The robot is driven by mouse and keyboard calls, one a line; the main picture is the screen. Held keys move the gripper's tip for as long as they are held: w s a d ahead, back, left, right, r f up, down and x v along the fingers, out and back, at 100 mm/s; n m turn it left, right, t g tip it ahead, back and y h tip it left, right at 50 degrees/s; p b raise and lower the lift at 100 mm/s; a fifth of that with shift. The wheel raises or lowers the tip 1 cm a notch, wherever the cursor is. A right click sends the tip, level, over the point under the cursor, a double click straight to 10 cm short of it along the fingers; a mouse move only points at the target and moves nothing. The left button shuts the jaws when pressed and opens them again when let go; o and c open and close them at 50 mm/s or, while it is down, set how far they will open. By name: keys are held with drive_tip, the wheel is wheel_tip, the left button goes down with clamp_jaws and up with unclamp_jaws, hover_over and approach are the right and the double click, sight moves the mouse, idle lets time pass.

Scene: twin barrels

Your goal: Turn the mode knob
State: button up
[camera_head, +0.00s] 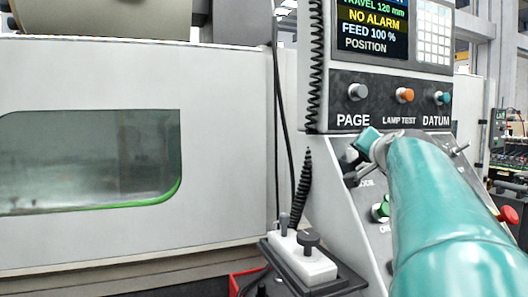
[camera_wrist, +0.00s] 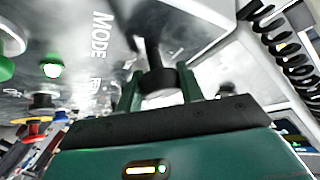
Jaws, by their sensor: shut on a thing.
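The mode knob (camera_wrist: 157,82) is a dark round knob on the grey panel in the wrist view, beside the white word MODE. A dark bar runs up from it. My gripper (camera_wrist: 159,86) has one green finger on each side of the knob and is shut on it. How far the knob is turned I cannot tell. In the head view my teal arm reaches to the sloping lower panel (camera_head: 335,185) and covers much of it, and I cannot make out the mode knob there.
Green buttons (camera_wrist: 52,70) and a red knob (camera_wrist: 37,129) are left of my gripper in the wrist view. A black coiled cable (camera_wrist: 288,48) hangs at the right. In the head view, a white box with black knobs (camera_head: 302,262) stands left of my arm. The screen (camera_head: 372,28) reads NO ALARM.

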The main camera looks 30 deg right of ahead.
drive_tip(key=shift+m+g, duration=0.4)
drive_tip(key=shift+m, duration=0.3)
drive_tip(key=shift+m+h, duration=0.3)
drive_tip(key=o, duration=1)
drive_tip(key=shift+s, duration=0.1)
